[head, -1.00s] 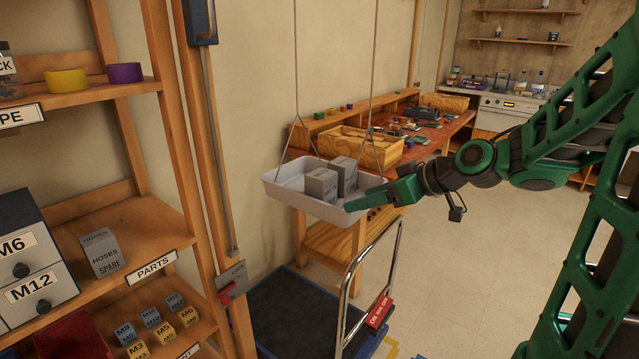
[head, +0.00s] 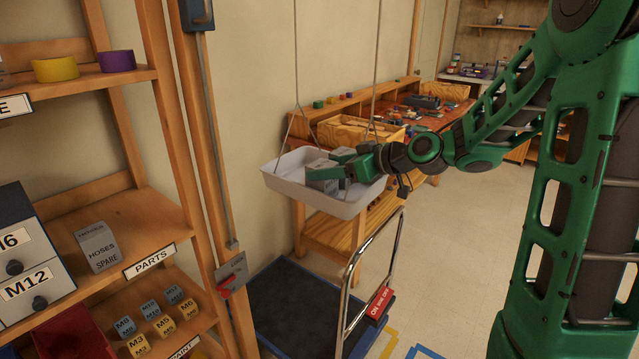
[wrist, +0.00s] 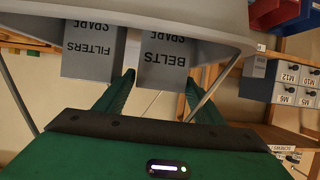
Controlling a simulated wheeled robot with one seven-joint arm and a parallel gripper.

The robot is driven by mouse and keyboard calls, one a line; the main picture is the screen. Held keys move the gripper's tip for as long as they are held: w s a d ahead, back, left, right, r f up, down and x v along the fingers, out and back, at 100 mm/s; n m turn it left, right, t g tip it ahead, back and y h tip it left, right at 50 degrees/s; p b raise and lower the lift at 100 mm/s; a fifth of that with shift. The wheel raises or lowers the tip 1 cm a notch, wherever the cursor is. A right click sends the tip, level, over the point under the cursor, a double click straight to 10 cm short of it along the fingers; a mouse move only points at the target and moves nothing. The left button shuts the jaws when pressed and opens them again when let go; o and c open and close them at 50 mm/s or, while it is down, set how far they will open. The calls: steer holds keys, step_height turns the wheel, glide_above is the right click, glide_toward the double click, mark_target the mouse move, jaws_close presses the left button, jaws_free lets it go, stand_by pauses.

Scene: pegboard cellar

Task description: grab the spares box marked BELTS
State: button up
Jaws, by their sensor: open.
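The BELTS box (wrist: 165,62) is a grey spares box, its label upside down in the wrist view. A grey FILTERS box (wrist: 90,62) stands beside it there, to its left. Both are in the white hanging tray (head: 347,209). My gripper (wrist: 158,78) is open, its green fingers on either side of the BELTS box; I cannot tell if they touch it. In the head view my gripper (head: 337,163) reaches into the tray from the right and partly covers the nearer grey box (head: 317,185). The other box is mostly hidden there.
Thin cords hold the tray. A trolley with a chrome handle (head: 372,283) stands below. A wooden workbench (head: 440,122) is behind; floor at right is clear.

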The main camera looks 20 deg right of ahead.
steer(key=shift+x, duration=1.1)
steer(key=shift+r, duration=0.1)
steer(key=c, duration=0.9)
